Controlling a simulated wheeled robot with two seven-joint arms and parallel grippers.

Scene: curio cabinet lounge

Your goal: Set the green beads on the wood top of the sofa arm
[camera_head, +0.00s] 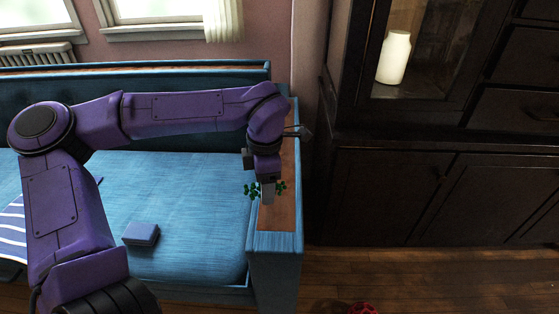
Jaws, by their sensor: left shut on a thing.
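The green beads (281,187) show on both sides of my left gripper (267,196), which is shut on them. The gripper points down over the wood top (278,214) of the blue sofa arm. The fingers hide the middle of the beads. From this angle I cannot tell whether the beads touch the wood or hang just above it. My right gripper is not in view.
A small blue box (141,233) lies on the sofa seat (190,210). A striped cloth (12,228) is at the left. A dark cabinet (420,190) with a white jar (394,57) stands right of the sofa. A red object (362,309) is on the floor.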

